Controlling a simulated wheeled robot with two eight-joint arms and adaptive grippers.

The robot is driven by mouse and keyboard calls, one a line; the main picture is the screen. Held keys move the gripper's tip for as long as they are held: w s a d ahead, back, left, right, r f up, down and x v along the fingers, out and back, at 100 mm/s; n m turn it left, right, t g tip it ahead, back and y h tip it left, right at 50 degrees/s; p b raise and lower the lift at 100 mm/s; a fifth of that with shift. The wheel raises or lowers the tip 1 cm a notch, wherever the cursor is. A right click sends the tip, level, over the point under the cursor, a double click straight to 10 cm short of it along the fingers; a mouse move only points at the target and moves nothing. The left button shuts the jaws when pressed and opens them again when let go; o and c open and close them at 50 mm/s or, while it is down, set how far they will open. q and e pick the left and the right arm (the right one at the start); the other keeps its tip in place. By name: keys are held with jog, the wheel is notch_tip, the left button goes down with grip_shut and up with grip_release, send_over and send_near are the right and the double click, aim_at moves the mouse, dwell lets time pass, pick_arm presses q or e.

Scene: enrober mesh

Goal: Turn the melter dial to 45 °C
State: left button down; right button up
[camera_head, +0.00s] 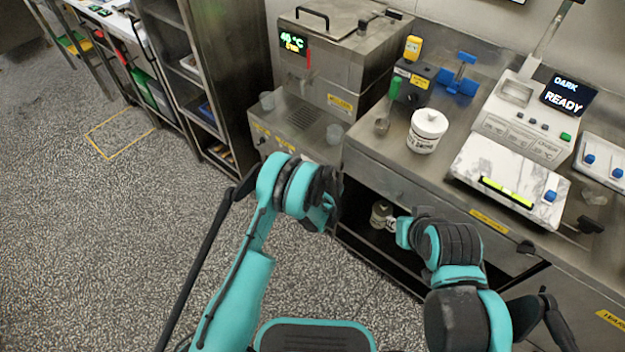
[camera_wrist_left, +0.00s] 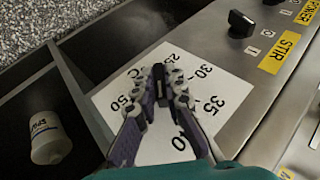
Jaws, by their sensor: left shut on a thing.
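The melter (camera_head: 345,60) is a steel box at the back; its display (camera_head: 293,43) shows a green reading in the mid forties °C, last digit not clear, above a small yellow line. The melter dial has a white plate (camera_wrist_left: 103,98) with black numbers around a black knob (camera_wrist_left: 158,95) in the left wrist view. My left gripper (camera_wrist_left: 160,78) is shut on the knob, one finger on each side. The fingers cover part of the scale, including the 45 mark, and the pointer direction is unclear. My right gripper (camera_head: 399,229) hangs before the counter's open shelf; its fingers are too small to judge.
A yellow STIR label (camera_wrist_left: 283,50) and a black switch (camera_wrist_left: 241,22) sit on the panel near the dial. A white jar (camera_wrist_left: 50,138) stands in the dark space at left. The counter holds a white tub (camera_head: 427,131) and a READY display (camera_head: 568,96).

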pick_arm(q)
jog(key=shift+w+d+t+y, duration=0.1)
jog(key=shift+d+t+y, duration=0.1)
jog(key=shift+t+y, duration=0.25)
jog(key=shift+t, duration=0.25)
jog(key=c, duration=1.6)
grip_release()
jog(key=v, duration=1.2)
